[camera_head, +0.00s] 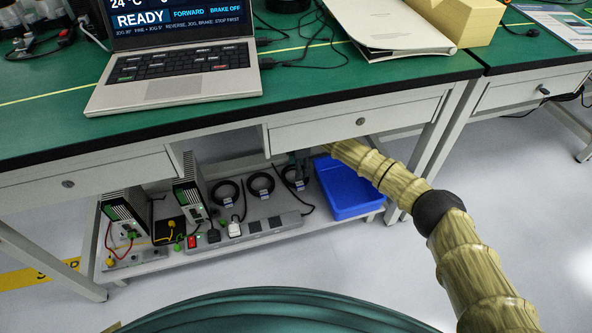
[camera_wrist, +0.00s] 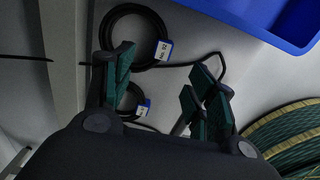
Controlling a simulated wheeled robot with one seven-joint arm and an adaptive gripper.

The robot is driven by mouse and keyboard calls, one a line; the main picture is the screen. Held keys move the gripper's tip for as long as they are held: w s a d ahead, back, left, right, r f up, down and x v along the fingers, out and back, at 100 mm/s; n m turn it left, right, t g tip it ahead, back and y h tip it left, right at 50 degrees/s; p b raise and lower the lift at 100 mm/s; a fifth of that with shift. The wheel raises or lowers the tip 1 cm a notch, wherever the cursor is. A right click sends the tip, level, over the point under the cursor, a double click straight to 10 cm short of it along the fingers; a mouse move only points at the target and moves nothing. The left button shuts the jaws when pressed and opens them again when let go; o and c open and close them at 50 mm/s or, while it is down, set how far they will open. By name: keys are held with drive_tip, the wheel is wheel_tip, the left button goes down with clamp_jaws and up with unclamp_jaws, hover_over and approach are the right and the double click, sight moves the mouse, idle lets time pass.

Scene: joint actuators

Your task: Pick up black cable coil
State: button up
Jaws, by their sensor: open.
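Several black cable coils lie on the lower shelf; the head view shows a left one (camera_head: 218,194), a middle one (camera_head: 250,186) and a right one (camera_head: 285,178). In the wrist view, one coil (camera_wrist: 104,28) with a white and blue tag (camera_wrist: 163,50) lies beyond the fingertips. A second coil (camera_wrist: 123,103) shows partly between the fingers. My gripper (camera_wrist: 163,72) is open with nothing held, its green-padded fingers spread apart. In the head view my gripper (camera_head: 300,160) is mostly hidden under the drawer, over the right coil. I cannot tell whether it touches a coil.
A blue bin (camera_head: 345,208) stands right of the coils. A power strip (camera_head: 262,225) and electronic units (camera_head: 190,190) fill the shelf to the front and left. The drawer (camera_head: 340,128) and green tabletop (camera_head: 300,98) hang above. A laptop (camera_head: 175,90) is on top.

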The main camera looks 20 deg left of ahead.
drive_tip(key=shift+d+f, duration=0.1)
drive_tip(key=shift+f, duration=0.4)
drive_tip(key=f+b, duration=0.1)
drive_tip(key=f, duration=0.1)
drive_tip(key=a+f+b, duration=0.1)
drive_tip(key=f, duration=0.1)
drive_tip(key=shift+f, duration=0.25)
drive_tip(key=shift+w+d+f+b, duration=0.2)
drive_tip(key=shift+f+b, duration=0.75)
drive_tip(key=shift+f, duration=0.35)
drive_tip(key=shift+w+d+f+b, duration=0.1)
drive_tip(key=shift+d+f+b, duration=0.05)
drive_tip(key=shift+f+b, duration=0.95)
drive_tip(key=shift+f, duration=0.15)
clamp_jaws()
